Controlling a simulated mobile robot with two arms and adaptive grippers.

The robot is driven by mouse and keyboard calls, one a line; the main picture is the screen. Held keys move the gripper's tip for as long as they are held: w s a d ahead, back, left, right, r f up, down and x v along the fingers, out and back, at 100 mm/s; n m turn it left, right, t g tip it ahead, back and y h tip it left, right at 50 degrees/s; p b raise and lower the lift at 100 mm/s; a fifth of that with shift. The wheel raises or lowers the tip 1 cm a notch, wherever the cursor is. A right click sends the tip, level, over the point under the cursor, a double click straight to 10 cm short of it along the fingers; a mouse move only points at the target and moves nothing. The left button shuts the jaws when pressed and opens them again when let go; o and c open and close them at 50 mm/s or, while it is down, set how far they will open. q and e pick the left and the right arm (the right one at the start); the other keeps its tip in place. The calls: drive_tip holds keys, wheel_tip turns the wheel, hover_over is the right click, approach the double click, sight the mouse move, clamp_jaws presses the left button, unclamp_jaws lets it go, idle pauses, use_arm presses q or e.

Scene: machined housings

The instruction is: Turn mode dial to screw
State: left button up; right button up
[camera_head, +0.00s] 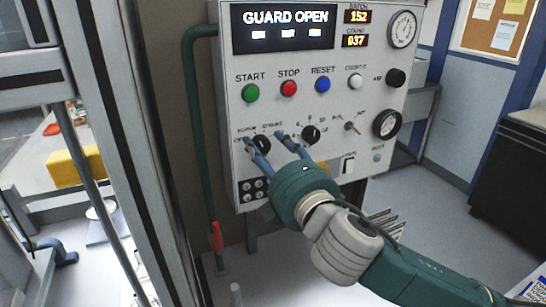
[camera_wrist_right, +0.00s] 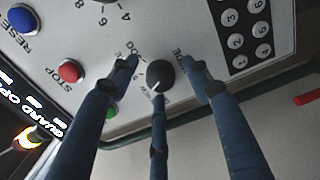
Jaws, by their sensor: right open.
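The grey control panel (camera_head: 330,104) carries a row of black dials. The mode dial appears to be the left black dial (camera_head: 262,146), below the START button. In the right wrist view the black dial (camera_wrist_right: 160,74) has a pale pointer mark, and its surrounding labels are partly hidden and too small to read fully. My right gripper (camera_head: 265,139) is open, with its blue fingers around this dial. In the right wrist view the gripper (camera_wrist_right: 159,68) has one finger on each side of the dial and a third below it. Contact cannot be told. My left gripper is not in view.
A second black dial (camera_head: 311,134) is close to the right of my fingers. Green START (camera_head: 250,92), red STOP (camera_head: 289,88) and blue RESET (camera_head: 322,84) buttons sit above. A keypad (camera_head: 254,189) is below. A green pipe (camera_head: 202,130) runs along the panel's left side.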

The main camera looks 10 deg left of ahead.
drive_tip(key=v, duration=1.1)
drive_tip(key=shift+s+d, duration=0.25)
drive_tip(key=shift+d, duration=0.05)
drive_tip(key=shift+f, duration=0.1)
